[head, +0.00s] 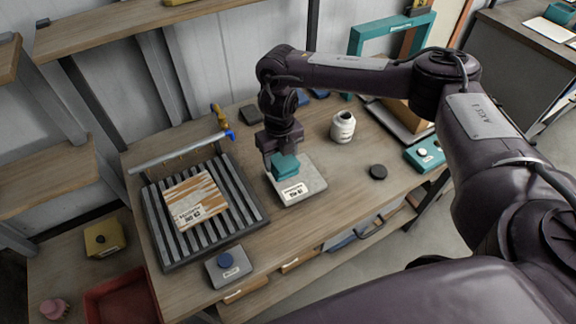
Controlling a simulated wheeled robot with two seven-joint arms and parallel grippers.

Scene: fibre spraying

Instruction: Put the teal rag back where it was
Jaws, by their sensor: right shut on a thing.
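The teal rag (285,166) is a small folded block in the jaws of my right gripper (283,156). It is over the far part of a light grey square plate (299,187) with a white label on its near side. I cannot tell whether the rag touches the plate or hangs just above it. My right arm comes in from the right and points down at the plate. My left gripper is not in view.
A slatted dark tray (165,230) with a striped wooden board (196,199) lies left of the plate. A white jar (343,126) and a dark puck (378,171) stand to the right. Bare bench (335,195) lies right of the plate.

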